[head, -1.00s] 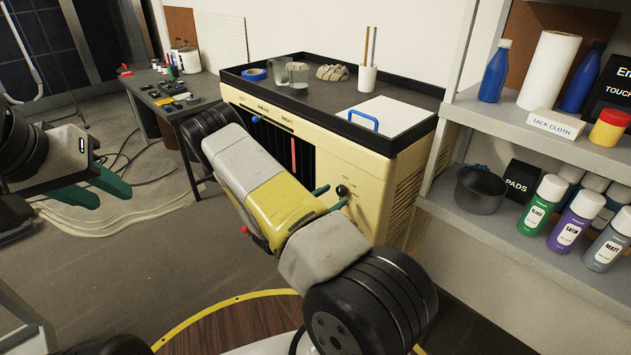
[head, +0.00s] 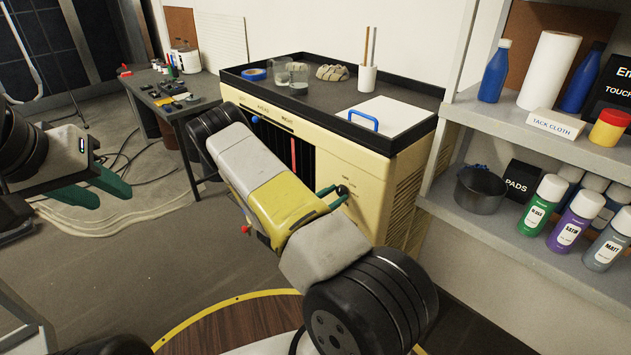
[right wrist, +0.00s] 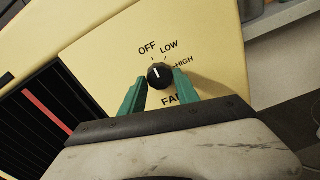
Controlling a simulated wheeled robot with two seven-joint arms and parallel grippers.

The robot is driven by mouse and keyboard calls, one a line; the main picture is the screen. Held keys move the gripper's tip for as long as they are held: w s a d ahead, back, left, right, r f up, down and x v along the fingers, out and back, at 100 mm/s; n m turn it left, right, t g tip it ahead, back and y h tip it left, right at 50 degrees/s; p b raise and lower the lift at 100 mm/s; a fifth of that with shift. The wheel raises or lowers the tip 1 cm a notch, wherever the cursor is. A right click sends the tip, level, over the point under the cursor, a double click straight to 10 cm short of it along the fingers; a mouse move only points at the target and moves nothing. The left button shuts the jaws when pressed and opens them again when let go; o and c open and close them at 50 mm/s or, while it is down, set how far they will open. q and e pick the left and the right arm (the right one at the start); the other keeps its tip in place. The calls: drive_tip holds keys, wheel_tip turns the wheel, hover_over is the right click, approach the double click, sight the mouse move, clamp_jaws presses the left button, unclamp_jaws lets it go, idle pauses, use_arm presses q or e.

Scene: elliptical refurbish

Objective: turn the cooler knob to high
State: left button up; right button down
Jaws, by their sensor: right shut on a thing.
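The cooler (head: 400,180) is a cream cabinet with a dark slatted vent. Its small black fan knob (right wrist: 160,75) sits on the front panel under the labels OFF, LOW and HIGH. The knob's white mark points up, roughly toward OFF. My right gripper (right wrist: 158,84) has its green fingers shut on the two sides of the knob. In the head view the right gripper (head: 336,196) reaches the knob (head: 342,189), which it partly hides. My left gripper (head: 96,188) is open and empty at the left, far from the cooler.
The cooler's tray top (head: 310,95) holds glasses, blue tape, a cup with sticks and a white board. A grey shelf (head: 530,240) with spray cans and a dark pot (head: 480,190) stands close on the right. A workbench (head: 170,100) stands at the back left.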

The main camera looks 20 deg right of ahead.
drive_tip(key=m, duration=0.4)
drive_tip(key=shift+m, duration=0.4)
drive_tip(key=m, duration=0.4)
drive_tip(key=shift+m, duration=0.3)
drive_tip(key=m, duration=0.4)
drive_tip(key=shift+m, duration=2.1)
drive_tip(key=c, duration=0.9)
unclamp_jaws()
drive_tip(key=shift+a, duration=0.1)
